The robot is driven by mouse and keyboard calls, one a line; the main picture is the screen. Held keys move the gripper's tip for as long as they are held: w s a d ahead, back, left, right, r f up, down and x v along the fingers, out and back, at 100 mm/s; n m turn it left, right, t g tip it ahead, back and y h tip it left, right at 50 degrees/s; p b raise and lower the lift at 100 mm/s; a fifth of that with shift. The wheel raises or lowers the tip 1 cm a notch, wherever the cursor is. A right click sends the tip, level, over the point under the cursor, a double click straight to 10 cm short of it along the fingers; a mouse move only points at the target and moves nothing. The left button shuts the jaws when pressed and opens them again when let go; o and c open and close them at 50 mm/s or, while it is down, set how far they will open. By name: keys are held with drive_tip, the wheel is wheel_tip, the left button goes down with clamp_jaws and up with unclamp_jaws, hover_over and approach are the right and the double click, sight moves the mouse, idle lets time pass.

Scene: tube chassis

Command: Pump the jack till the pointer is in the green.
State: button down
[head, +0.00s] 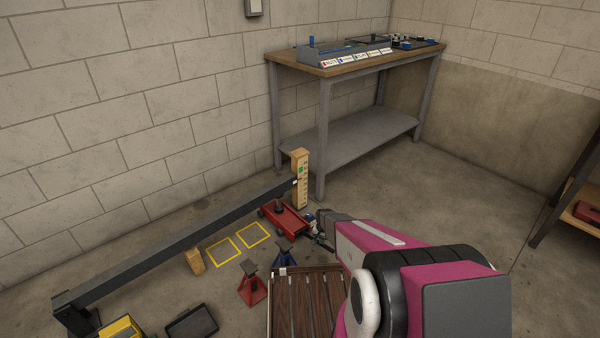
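The red floor jack (290,223) sits on the concrete floor under the free end of a long dark beam (180,242). A wooden post (300,195) with a marked scale stands behind the jack. A green mark (300,168) shows high on its face. The pale pointer (294,182) at the beam's end is a little below the green mark. My gripper (317,233) is low, just right of the jack, at the end of my magenta arm. Its fingers are small and partly hidden, so I cannot tell whether they hold the jack's handle.
A red stand (252,288) and a blue stand (283,286) are in front of the jack, near a slatted wooden board (305,305). A workbench (325,73) stands behind.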

wheel_tip(320, 180, down, 2)
drive_tip(key=shift+f, duration=0.1)
wheel_tip(320, 180, up, 16)
idle(0.8)
idle(0.4)
drive_tip(key=shift+w+f, duration=0.1)
drive_tip(key=shift+f, duration=7.9)
wheel_tip(320, 180, up, 16)
drive_tip(key=shift+r, duration=1.7)
drive_tip(key=shift+r, duration=0.1)
